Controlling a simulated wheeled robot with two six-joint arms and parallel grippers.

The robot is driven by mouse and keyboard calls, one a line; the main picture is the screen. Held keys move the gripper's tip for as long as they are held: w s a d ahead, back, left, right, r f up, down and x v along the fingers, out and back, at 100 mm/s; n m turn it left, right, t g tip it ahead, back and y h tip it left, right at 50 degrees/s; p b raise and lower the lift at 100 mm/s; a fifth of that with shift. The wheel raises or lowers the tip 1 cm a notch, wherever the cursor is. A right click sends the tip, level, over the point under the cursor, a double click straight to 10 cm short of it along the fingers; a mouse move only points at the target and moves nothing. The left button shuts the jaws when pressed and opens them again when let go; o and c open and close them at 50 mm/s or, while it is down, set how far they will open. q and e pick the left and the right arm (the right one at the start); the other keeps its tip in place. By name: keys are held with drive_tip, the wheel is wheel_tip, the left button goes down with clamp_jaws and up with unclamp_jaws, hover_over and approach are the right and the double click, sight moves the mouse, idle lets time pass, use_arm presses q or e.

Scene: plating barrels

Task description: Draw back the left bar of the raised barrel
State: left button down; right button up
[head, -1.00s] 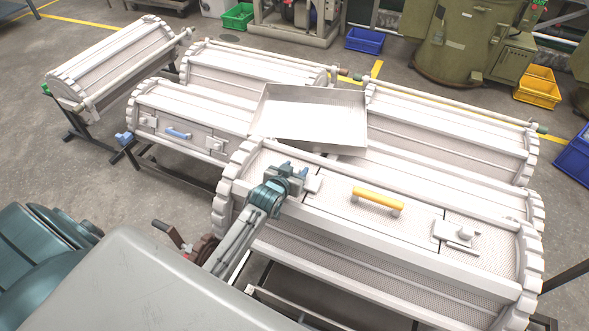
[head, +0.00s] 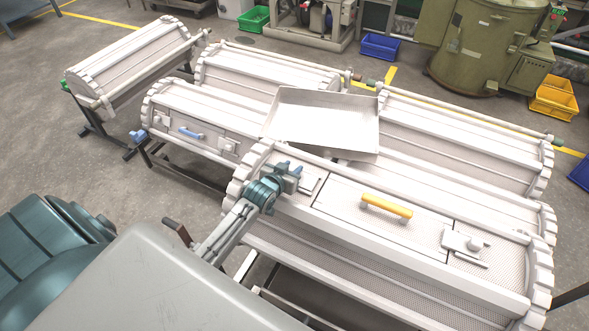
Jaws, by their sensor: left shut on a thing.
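The raised barrel (head: 370,265) is the nearest white drum, lying lengthwise across the front, with a yellow handle (head: 387,207) on its lid. My left gripper (head: 291,174) is at the left end of the lid, shut on the left bar there; the jaws hide most of the bar. A pale piece of the left latch (head: 313,184) shows just right of the jaws. The right bar (head: 466,259) lies at the lid's right end beside a round knob. My right gripper is not in view.
A shallow metal tray (head: 322,118) rests behind the raised barrel. A barrel with a blue handle (head: 190,133) lies behind left, and several more white barrels stand around. Yellow bins (head: 553,98) and a blue bin (head: 380,47) are on the floor.

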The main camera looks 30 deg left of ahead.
use_arm(q)
drive_tip(key=c, duration=1.3)
unclamp_jaws()
drive_tip(key=shift+a+r, duration=0.1)
drive_tip(key=shift+o, duration=1.3)
drive_tip(key=shift+a, duration=0.2)
drive_tip(key=shift+s+d, duration=0.15)
drive_tip(key=shift+s, duration=0.4)
drive_tip(key=b+v, duration=0.2)
drive_tip(key=v, duration=0.7)
drive_tip(key=shift+s+r, duration=0.2)
drive_tip(key=shift+s, duration=0.1)
drive_tip(key=shift+s, duration=0.1)
